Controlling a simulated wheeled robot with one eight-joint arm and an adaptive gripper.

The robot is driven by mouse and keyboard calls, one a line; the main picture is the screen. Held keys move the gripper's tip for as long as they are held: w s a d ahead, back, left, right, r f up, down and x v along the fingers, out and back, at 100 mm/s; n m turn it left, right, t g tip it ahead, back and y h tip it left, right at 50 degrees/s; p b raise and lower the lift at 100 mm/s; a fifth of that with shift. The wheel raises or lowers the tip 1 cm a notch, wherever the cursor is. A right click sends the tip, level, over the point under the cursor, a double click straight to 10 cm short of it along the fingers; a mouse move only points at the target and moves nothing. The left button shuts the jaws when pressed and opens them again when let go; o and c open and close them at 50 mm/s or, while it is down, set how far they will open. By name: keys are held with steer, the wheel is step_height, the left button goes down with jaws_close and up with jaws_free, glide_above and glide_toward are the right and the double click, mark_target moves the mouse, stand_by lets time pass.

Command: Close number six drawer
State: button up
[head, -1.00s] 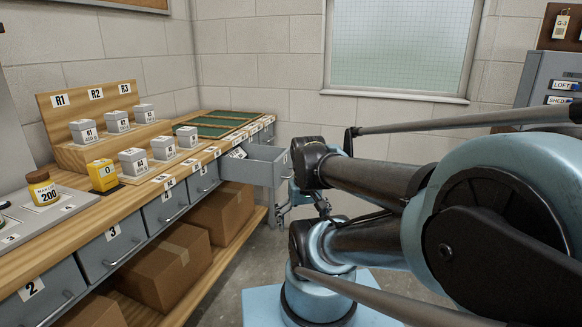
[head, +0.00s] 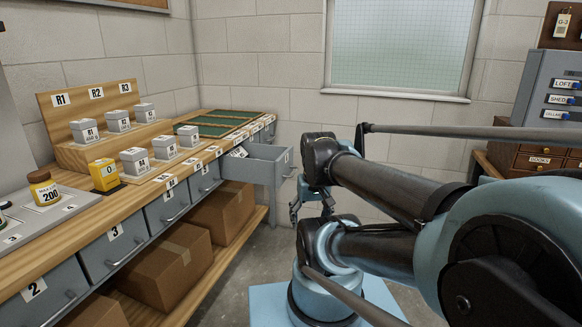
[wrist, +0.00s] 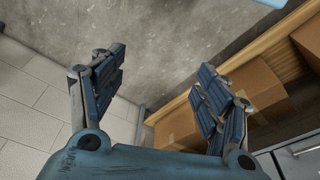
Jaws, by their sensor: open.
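One grey drawer (head: 255,168) stands pulled out of the bench near its far end, with something white inside. It comes after the closed drawers in the row, and its front faces right, so I cannot read its number. My gripper (head: 311,208) is open and empty. In the head view it appears low and just right of the drawer front, apart from it and partly hidden by my arm. In the wrist view its two fingers (wrist: 160,95) are spread with nothing between them. A grey panel (wrist: 302,160) shows at the lower right there; I cannot tell which drawer it is.
Closed drawers, including number 3 (head: 114,252), line the wooden bench (head: 140,190). Cardboard boxes (head: 168,268) sit on the shelf below. Small grey boxes (head: 134,160) and a yellow block (head: 104,175) stand on top. A cabinet (head: 540,150) is at the right. Floor beside the bench is clear.

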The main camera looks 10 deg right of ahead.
steer(key=w+r+m, duration=0.1)
steer(key=w+r, duration=0.1)
steer(key=w+r+m, duration=0.2)
steer(key=w, duration=0.1)
steer(key=shift+m+y, duration=0.3)
jaws_close()
step_height(320, 180, up, 6)
steer(key=r+m+y, duration=0.1)
steer(key=m+y, duration=0.2)
steer(key=m, duration=1.7)
glide_above(296, 170)
steer(key=s+d, duration=0.4)
steer(key=d, duration=0.3)
steer(key=x, duration=0.3)
steer(key=a+x, duration=0.1)
steer(key=x, duration=0.3)
steer(key=w+a+r+x, duration=0.1)
steer(key=x, duration=0.3)
steer(key=shift+w+a+f, duration=0.1)
steer(key=shift+a+f, duration=0.1)
steer(key=shift+f, duration=0.05)
steer(key=shift+w+a, duration=0.35)
steer(key=shift+a, duration=0.3)
